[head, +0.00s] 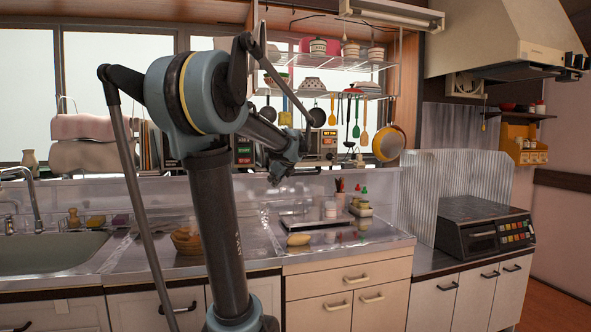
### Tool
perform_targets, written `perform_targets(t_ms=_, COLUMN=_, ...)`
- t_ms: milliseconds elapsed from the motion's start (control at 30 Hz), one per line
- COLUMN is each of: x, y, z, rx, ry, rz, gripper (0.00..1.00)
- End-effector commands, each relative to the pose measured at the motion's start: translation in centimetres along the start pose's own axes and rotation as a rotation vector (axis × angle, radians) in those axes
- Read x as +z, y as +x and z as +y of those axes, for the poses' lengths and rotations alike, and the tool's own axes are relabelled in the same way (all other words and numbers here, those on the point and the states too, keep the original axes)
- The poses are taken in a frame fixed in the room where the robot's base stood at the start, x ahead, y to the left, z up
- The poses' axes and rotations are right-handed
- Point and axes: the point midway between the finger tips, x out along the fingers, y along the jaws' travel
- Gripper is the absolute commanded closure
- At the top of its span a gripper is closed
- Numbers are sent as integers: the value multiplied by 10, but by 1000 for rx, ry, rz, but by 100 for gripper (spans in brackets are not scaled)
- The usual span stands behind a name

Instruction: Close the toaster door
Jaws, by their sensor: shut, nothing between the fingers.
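My arm rises through the left middle of the head view and bends toward the back wall. My gripper (273,180) is small and dark at its end, above the back of the counter, shut with nothing seen in it. Behind it, partly hidden by my arm, stands an appliance with a small display (322,148) and another with coloured buttons (244,150). A dark box-shaped appliance (485,230) with a front handle and coloured buttons stands on the right counter, well apart from my gripper. I cannot tell which one is the toaster, or whether its door is open.
A sink (50,252) is at the left. A basket (187,240), a yellow item (299,240) and small bottles (360,207) stand on the counter. A wire rack (345,65) with bowls and hanging utensils is above. The counter's front middle is mostly clear.

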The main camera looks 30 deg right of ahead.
Motion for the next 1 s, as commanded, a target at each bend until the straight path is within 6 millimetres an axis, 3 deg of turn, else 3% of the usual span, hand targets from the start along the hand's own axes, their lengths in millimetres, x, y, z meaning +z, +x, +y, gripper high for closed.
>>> perform_targets(t_ms=33, x=-5, y=-2, z=-34, rx=-42, ry=109, rz=-13, gripper=100)
perform_targets(t_ms=100, x=-10, y=-5, z=-71, rx=-89, ry=252, rz=-38, gripper=100)
perform_targets(t_ms=200, x=-18, y=-10, z=-113, rx=-140, ry=412, rz=-71, gripper=100)
perform_targets(t_ms=300, x=-24, y=-15, z=-139, rx=-171, ry=513, rz=-96, gripper=100)
perform_targets(t_ms=567, x=-27, y=-5, z=-156, rx=-188, ry=574, rz=-112, gripper=100)
perform_targets(t_ms=1000, x=-23, y=62, z=-169, rx=-186, ry=571, rz=-111, gripper=100)
